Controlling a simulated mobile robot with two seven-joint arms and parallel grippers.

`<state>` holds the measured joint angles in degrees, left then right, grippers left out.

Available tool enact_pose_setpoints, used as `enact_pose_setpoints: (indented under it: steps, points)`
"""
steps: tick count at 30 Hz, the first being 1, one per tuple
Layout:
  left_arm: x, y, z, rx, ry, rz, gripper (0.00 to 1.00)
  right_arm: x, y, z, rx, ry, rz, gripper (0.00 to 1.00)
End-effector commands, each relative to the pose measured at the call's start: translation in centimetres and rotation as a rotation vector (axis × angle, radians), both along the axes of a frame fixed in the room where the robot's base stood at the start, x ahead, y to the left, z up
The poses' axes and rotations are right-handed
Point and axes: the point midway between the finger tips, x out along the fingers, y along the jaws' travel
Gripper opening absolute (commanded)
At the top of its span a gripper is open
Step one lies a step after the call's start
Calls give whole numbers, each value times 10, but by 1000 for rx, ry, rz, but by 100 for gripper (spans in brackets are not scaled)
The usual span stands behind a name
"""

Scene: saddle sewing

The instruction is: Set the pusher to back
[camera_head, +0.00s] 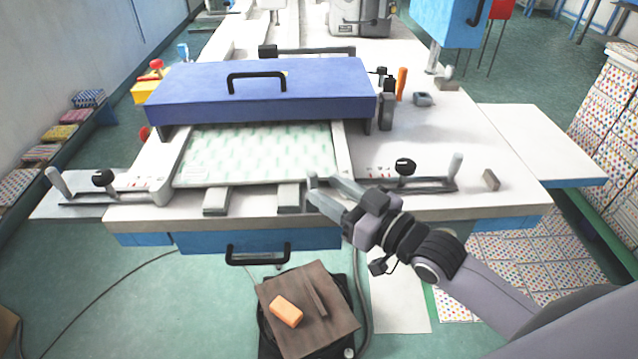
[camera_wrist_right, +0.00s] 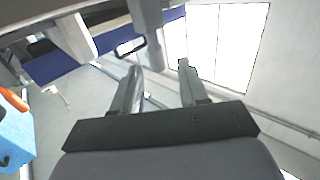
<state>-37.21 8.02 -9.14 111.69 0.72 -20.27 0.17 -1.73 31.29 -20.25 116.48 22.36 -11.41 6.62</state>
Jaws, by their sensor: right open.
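The machine's front holds a white pad with a pale green pattern (camera_head: 262,152), under a blue cover with a black handle (camera_head: 257,82). Two light grey blocks stick out at the pad's front edge, a left one (camera_head: 216,201) and a right one (camera_head: 289,197). No label shows which part is the pusher. My right gripper (camera_head: 317,188) is open and empty, with its fingertips close beside the right block; I cannot tell whether they touch. In the right wrist view its two fingers (camera_wrist_right: 160,72) stand apart with nothing between them. My left gripper is not in view.
Levers with black knobs sit at the left (camera_head: 104,179) and right (camera_head: 405,167) of the front. A blue drawer with a black handle (camera_head: 258,254) is below. A stool (camera_head: 306,310) with an orange block (camera_head: 285,311) stands in front. The tabletop at right is mostly clear.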

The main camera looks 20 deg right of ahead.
Motion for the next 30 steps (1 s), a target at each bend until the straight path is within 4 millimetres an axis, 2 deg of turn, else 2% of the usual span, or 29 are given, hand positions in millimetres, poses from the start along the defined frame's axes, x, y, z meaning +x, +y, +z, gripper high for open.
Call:
enact_pose_setpoints:
  steps: [3, 9, 24, 26, 28, 30]
  points:
    - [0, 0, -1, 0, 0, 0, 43, -12, -6, -1, 0, 1, 0, 43]
    - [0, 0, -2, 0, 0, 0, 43, -20, -11, 0, 1, 0, 1, 43]
    - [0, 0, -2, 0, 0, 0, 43, -21, -11, -1, 1, 2, -1, 43]
    - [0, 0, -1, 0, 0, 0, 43, -23, -11, -6, -1, 13, -8, 43]
    - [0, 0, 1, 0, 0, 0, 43, -27, -13, -21, -8, 47, -29, 43]
    - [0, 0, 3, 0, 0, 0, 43, -36, -15, -46, -21, 103, -65, 43]
